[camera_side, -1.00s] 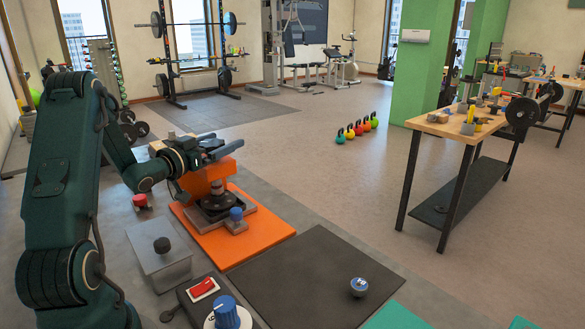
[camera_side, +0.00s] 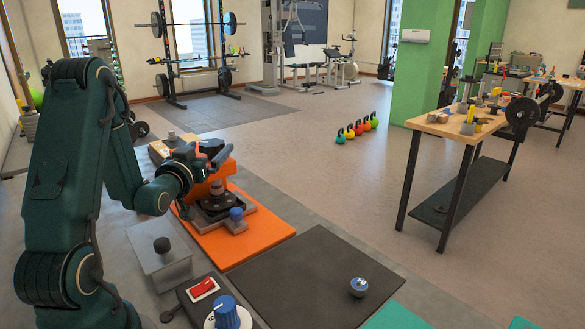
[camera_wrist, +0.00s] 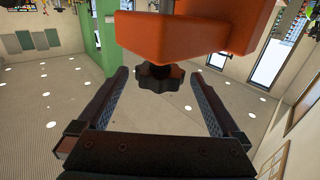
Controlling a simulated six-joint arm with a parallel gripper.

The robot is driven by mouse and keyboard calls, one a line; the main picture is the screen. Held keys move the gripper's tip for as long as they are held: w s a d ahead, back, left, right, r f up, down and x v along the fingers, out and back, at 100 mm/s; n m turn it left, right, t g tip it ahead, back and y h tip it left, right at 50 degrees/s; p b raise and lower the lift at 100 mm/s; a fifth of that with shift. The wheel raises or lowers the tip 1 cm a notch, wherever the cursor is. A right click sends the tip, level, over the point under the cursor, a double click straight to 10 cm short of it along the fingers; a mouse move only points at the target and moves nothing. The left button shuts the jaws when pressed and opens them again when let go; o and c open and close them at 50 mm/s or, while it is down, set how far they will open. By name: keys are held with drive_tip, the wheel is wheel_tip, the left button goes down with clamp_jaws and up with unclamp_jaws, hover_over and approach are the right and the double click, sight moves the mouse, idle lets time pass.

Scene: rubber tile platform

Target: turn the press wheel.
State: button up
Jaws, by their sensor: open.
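The press (camera_side: 216,177) is an orange frame on an orange tile, with a dark round plate (camera_side: 217,201) low in it. In the wrist view its orange block (camera_wrist: 170,38) fills the top middle. The press wheel (camera_wrist: 160,77) is a black lobed knob on a short stem at that block. In the side view my gripper and the frame hide the wheel. My gripper (camera_wrist: 160,84) is open, with one finger on each side of the wheel near the fingertips and visible gaps on both sides. In the side view my gripper (camera_side: 212,153) is at the press top.
A blue knob (camera_side: 236,213) sits at the press's front. A grey box with a black knob (camera_side: 162,245), a red switch (camera_side: 203,288) and a large blue dial (camera_side: 227,312) stand nearer. The dark tile (camera_side: 300,268) is mostly bare, with a small blue-topped round object (camera_side: 359,286).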

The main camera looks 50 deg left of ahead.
sight(213, 147)
drive_tip(key=r, duration=0.9)
drive_tip(key=shift+w+d+r, duration=0.1)
drive_tip(key=shift+w+d, duration=0.15)
drive_tip(key=shift+d, duration=0.1)
drive_tip(key=shift+w+d+r+h, duration=0.1)
drive_tip(key=shift+w+d+h, duration=0.15)
drive_tip(key=shift+h, duration=0.15)
drive_tip(key=d+m+g+h, duration=0.3)
drive_tip(key=d+h, duration=0.2)
drive_tip(key=d, duration=0.7)
drive_tip(key=s+d+m+g+h, duration=0.3)
drive_tip(key=s+d, duration=0.5)
drive_tip(key=d, duration=0.3)
drive_tip(key=shift+s+d+m+h, duration=0.3)
drive_tip(key=shift+s+d+h, duration=0.05)
drive_tip(key=shift+h, duration=0.55)
